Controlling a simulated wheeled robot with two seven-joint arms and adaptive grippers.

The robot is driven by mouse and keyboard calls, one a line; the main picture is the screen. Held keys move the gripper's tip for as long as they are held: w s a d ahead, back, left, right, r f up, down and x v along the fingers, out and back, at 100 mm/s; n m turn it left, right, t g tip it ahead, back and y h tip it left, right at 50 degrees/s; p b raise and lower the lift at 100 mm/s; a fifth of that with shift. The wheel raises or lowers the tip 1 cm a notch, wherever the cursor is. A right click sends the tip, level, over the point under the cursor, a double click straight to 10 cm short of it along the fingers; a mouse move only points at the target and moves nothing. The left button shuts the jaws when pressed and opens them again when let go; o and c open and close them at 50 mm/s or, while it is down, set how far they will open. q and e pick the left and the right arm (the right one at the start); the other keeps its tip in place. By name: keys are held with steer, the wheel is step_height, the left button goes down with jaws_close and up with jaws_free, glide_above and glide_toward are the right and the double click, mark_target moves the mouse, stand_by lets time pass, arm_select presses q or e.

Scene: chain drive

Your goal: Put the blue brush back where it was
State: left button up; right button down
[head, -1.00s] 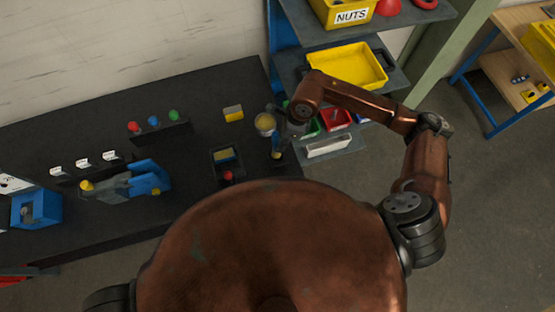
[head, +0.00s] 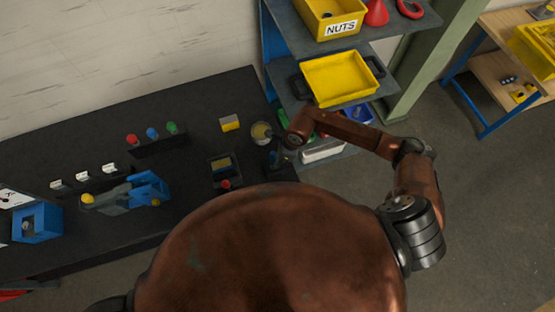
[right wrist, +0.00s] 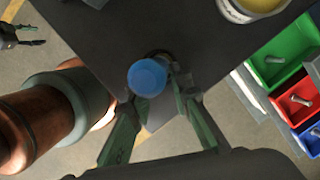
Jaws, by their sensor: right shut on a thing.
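The blue brush shows in the right wrist view as a round blue end (right wrist: 147,77), seen from above. My right gripper (right wrist: 150,88) is shut on it, with one finger on each side. A dark ring shows just behind the blue end; I cannot tell whether the brush stands in something there. In the head view my right gripper (head: 279,158) is over the right end of the dark bench, beside a tin (head: 261,133) with yellowish contents; the brush is hard to make out. My left gripper (right wrist: 24,38) shows at the top left of the right wrist view, fingers apart and empty.
The dark bench (head: 90,140) holds a tray (head: 225,171), a yellow-and-grey block (head: 230,123), a rack with red, blue and green knobs (head: 157,144), and a blue fixture (head: 149,188). A shelf rack with a yellow bin (head: 340,80) stands close on the right.

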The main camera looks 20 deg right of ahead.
steer(key=c, duration=1.8)
jaws_free()
steer(key=shift+o, duration=0.2)
steer(key=b+v, duration=0.2)
steer(key=v, duration=1)
